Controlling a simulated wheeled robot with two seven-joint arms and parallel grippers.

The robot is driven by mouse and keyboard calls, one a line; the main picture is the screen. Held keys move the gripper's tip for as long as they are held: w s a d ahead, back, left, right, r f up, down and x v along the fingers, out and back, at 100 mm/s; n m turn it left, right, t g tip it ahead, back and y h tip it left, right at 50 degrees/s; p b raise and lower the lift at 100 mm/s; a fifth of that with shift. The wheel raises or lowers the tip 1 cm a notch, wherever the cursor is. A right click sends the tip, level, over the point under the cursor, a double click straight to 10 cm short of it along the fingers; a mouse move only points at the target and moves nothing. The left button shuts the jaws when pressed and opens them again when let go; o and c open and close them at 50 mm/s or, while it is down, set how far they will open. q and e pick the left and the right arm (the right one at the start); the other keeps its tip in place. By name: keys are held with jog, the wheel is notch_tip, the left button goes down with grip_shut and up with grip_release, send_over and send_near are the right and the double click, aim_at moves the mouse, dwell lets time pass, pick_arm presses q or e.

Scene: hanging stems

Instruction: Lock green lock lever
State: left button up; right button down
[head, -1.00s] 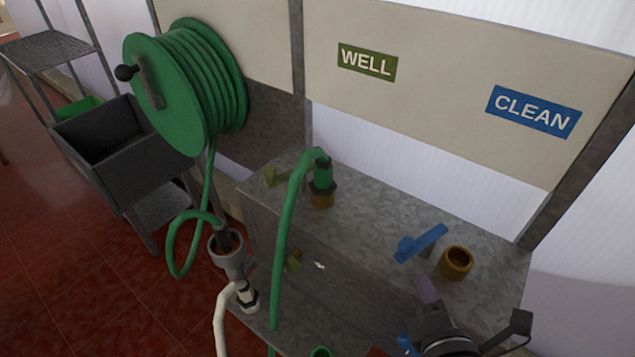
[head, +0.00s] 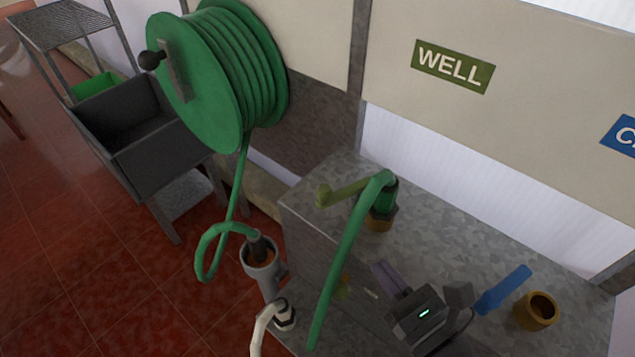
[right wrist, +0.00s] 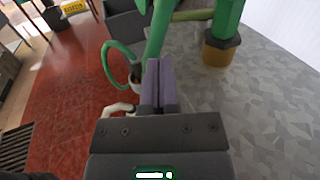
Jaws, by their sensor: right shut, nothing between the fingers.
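The olive-green lock lever (head: 340,195) lies on top of the grey metal counter (head: 450,235), at its left end under the WELL sign. It runs from a raised left tip to a brass fitting (head: 380,220) that carries a green hose connector (head: 384,195). In the right wrist view, part of the lever (right wrist: 192,15) shows at the top, partly behind the hose. My right gripper (head: 383,272) is shut and empty, right of the hose and apart from the lever. Its purple-grey fingers (right wrist: 159,68) show in the right wrist view. My left gripper is out of view.
A blue lever (head: 503,289) and an open brass fitting (head: 537,311) are right of my gripper. The green hose (head: 345,255) hangs between gripper and counter's left end. A hose reel (head: 205,85) and grey sink (head: 135,135) stand left. The countertop's middle is clear.

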jog(key=p, duration=0.1)
send_near(327, 198)
jog(key=x, duration=0.7)
jog(key=shift+w+a, duration=0.15)
jog(key=shift+w, duration=0.05)
dwell(0.4)
